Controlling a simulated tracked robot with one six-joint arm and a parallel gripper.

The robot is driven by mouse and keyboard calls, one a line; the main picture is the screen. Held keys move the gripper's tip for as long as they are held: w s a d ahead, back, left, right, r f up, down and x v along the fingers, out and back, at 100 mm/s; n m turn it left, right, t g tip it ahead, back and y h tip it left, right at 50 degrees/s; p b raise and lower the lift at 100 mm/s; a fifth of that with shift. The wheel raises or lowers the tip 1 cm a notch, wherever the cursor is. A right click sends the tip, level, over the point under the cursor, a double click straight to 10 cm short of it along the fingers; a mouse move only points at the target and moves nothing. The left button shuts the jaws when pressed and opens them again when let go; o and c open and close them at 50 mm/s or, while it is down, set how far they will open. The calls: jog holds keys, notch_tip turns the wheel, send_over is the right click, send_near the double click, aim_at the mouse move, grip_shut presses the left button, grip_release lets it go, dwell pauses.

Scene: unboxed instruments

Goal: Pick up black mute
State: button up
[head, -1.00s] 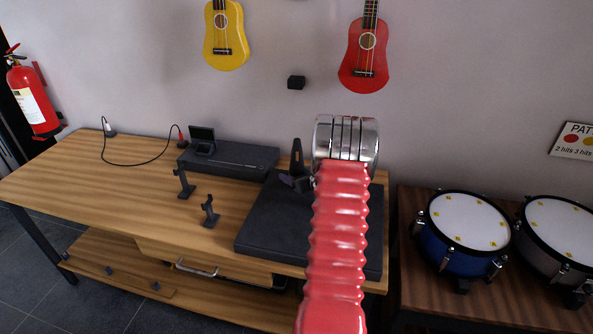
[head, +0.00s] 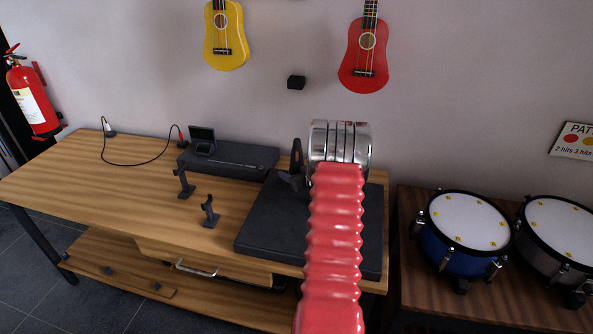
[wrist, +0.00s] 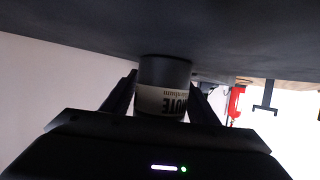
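The black mute (wrist: 165,72) shows in the wrist view as a dark cylinder with a pale label (wrist: 162,100) reading MUTE upside down. It stands against the dark pad, which fills the top of that view. My gripper (wrist: 163,82) has one finger on each side of the mute, near its sides. The fingers look open around it, with narrow gaps by the label; firm contact is not visible. In the head view my gripper (head: 292,168) is low over the black pad (head: 275,227), left of my silver wrist, and the mute cannot be made out there.
The wooden table (head: 110,185) holds a black case (head: 232,158) and small dark stands (head: 209,211) left of the pad. Two drums (head: 465,225) stand on a lower table at right. Ukuleles (head: 366,52) hang on the wall. The table's left part is mostly clear.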

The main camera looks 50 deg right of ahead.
aim_at(297, 163)
jog(key=c, duration=0.8)
notch_tip(297, 163, up, 10)
jog(key=shift+r, duration=0.1)
dwell(0.3)
dwell(0.5)
